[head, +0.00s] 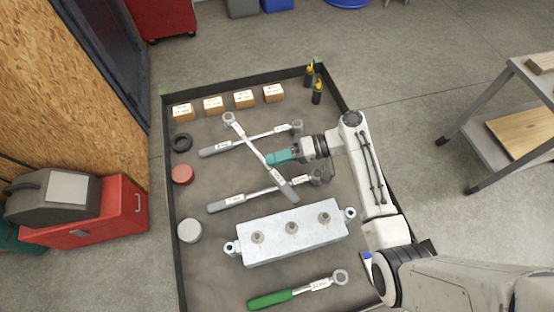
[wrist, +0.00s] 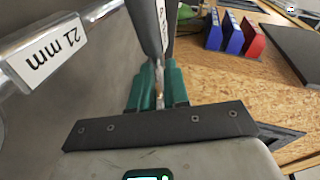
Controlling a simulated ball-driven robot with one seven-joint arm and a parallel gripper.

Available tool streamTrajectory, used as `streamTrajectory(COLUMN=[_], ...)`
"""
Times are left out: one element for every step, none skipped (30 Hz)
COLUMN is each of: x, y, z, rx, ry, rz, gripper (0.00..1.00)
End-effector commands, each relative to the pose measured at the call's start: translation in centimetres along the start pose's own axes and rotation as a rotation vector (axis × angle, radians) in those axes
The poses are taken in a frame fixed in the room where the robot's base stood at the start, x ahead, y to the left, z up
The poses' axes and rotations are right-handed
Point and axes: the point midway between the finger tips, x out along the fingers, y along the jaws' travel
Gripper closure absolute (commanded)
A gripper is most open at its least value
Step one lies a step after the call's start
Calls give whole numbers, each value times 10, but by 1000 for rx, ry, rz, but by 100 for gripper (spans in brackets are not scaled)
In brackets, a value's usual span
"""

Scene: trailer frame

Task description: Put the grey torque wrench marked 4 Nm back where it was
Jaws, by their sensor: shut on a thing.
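My gripper (head: 272,158), with teal fingers, is shut on a grey-handled wrench (head: 256,147). In the head view this wrench runs diagonally, ratchet head at upper left and grey handle at lower right. It overlaps two other grey-handled wrenches, the upper one (head: 240,143) and the lower one (head: 240,199); its height above them is hard to judge. In the wrist view the fingers (wrist: 152,85) close around the held wrench (wrist: 147,25), and its label is mostly hidden. I cannot read 4 Nm anywhere.
The dark tray (head: 166,190) has a raised rim. A metal block (head: 270,240) with upright bolts and a green-handled wrench (head: 275,299) lie nearer. Several small boxes (head: 213,104) line the back; a black ring (head: 181,143) and discs line the left. A red toolbox (head: 118,215) stands outside.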

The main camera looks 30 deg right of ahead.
Motion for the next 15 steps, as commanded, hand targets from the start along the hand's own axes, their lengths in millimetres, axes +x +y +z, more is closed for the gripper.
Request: streamTrajectory(x=[1, 2, 2, 3, 3, 3, 3, 3, 3, 3, 3, 3, 3, 4, 4], y=[5, 8, 10, 11, 12, 12, 12, 12, 12, 12, 12, 12, 13, 14, 15], z=[1, 1, 2, 2, 2, 3, 3, 2, 3, 3, 3, 3, 3, 3, 4], rx=[0, -1, -2, -2, -2, -3, -3, -3, -3, -3, -3, -3, -3, -3, -3], ry=[1, 1, 1, 2, 2, 2, 2, 2, 2, 2, 2, 2, 2, 2, 2], rz=[-2, -1, -1, -1, -1, -1, -1, -1, -1, -1, -1, -1, -1, -1, -1], gripper=[100, 100, 100, 100, 100, 100, 100, 100, 100, 100, 100, 100, 100, 100, 100])
